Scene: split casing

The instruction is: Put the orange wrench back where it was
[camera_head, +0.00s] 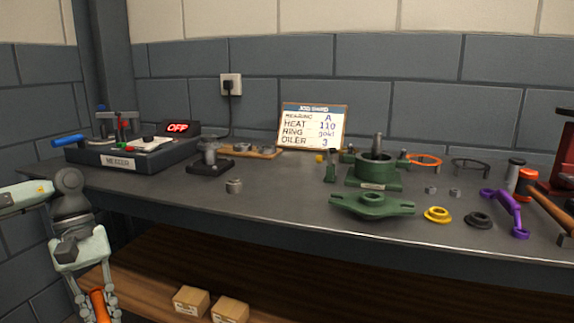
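An orange piece, which looks like the handle of the orange wrench (99,303), shows at the bottom left, below the front edge of the bench. My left gripper (98,312) points down there with its fingers around it. The rest of the wrench is cut off by the frame's lower edge. My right gripper is not in view.
The grey bench (285,195) holds a heater box (130,158) at left and a job board (313,127) at back. A green casing (373,175), green cover (371,205), rings, a purple tool (508,206) and an orange-headed hammer (527,181) fill the right. Boxes (191,301) sit on the lower shelf.

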